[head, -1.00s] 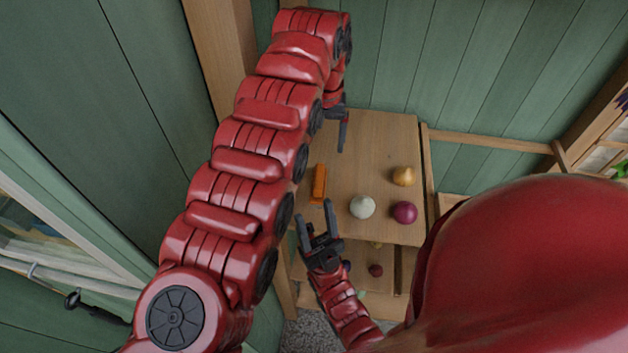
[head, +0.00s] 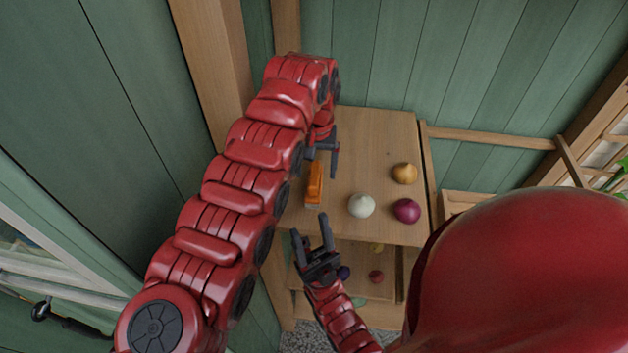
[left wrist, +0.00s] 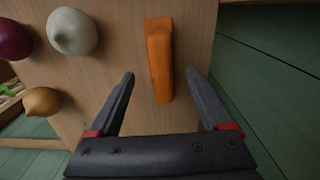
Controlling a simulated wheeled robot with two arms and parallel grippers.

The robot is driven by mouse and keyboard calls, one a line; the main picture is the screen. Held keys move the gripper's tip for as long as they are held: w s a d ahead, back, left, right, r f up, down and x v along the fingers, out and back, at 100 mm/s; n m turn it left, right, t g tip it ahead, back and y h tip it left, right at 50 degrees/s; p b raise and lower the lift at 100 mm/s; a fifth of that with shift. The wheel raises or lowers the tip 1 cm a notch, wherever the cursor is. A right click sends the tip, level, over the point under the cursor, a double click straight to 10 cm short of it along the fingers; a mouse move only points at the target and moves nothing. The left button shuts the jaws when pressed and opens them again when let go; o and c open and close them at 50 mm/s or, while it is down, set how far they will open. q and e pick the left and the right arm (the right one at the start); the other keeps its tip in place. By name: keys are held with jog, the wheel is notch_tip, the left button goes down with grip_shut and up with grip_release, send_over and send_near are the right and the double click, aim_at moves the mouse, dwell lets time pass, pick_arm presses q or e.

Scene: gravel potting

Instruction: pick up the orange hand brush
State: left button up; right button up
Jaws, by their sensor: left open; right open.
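The orange hand brush (head: 314,183) lies on the wooden shelf top, near its left side. In the left wrist view the brush (left wrist: 160,62) lies between the lines of the two open fingers, with its near end close to the fingertip level. My left gripper (head: 322,160) is open and empty, just above the far end of the brush; its fingers also show in the left wrist view (left wrist: 160,82). I cannot tell any contact. My right gripper (head: 312,233) is open and empty, in front of the shelf's front edge, short of the brush's near end.
A white onion (head: 361,205), a purple onion (head: 406,211) and a yellow onion (head: 404,173) sit to the right on the shelf top (head: 375,140). Lower shelves hold small items. A green plank wall (head: 400,60) stands behind.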

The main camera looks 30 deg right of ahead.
aim_at(314, 170)
pick_arm(q)
jog(key=f+p, duration=0.2)
jog(key=f, duration=0.1)
jog(key=shift+a+f, duration=0.2)
jog(key=shift+f, duration=0.05)
jog(key=shift+w+f, duration=0.1)
jog(key=shift+f, duration=0.15)
jog(key=shift+d, duration=0.1)
grip_shut()
